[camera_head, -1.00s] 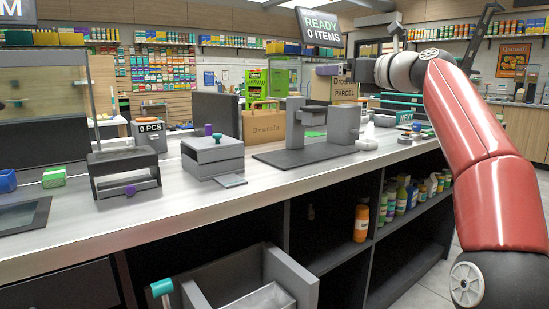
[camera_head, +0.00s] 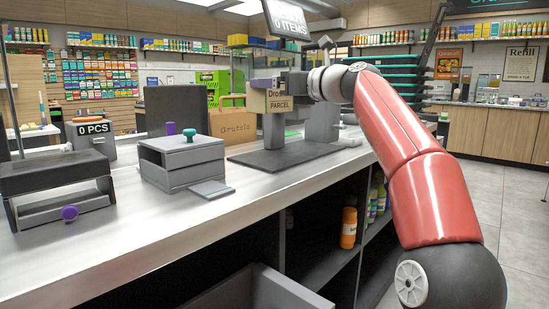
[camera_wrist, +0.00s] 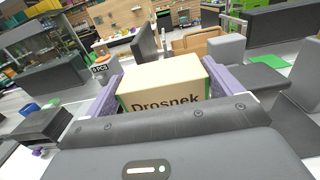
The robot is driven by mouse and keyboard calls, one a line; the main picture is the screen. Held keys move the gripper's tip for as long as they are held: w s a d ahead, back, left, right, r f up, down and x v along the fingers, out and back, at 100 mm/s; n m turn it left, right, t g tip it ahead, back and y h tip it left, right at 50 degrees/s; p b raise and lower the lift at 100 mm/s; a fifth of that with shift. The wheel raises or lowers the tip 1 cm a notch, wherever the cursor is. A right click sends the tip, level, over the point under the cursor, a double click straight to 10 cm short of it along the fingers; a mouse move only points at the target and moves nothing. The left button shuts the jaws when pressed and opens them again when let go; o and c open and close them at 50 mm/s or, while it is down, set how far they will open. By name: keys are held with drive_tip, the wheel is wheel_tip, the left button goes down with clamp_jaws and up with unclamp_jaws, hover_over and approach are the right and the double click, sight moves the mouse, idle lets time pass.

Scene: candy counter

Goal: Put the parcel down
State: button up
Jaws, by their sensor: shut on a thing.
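The parcel is a tan cardboard box (camera_head: 278,101) with "Drosnek" and "PARCEL" printed on it. My gripper (camera_head: 279,84) is shut on it and holds it above the counter (camera_head: 255,195), in front of the grey stand. In the wrist view the parcel (camera_wrist: 162,84) sits between the two purple-grey fingers, which press on its left and right sides. Its underside is hidden in the wrist view. In the head view my wrist covers part of its right side.
A grey stand with a dark base plate (camera_head: 283,159) is on the counter below the parcel. A brown "Grutzis" box (camera_head: 233,126) stands behind. A grey box with a green knob (camera_head: 181,157) is to the left. Open shelves with bottles (camera_head: 348,227) are under the counter.

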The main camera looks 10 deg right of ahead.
wheel_tip(320, 180, down, 12)
drive_tip(key=b, duration=0.6)
drive_tip(key=shift+f+b, duration=0.2)
drive_tip(key=shift+b, duration=0.2)
drive_tip(key=shift+r, duration=0.1)
drive_tip(key=o, duration=0.9)
drive_tip(key=b+v, duration=0.2)
drive_tip(key=v, duration=1)
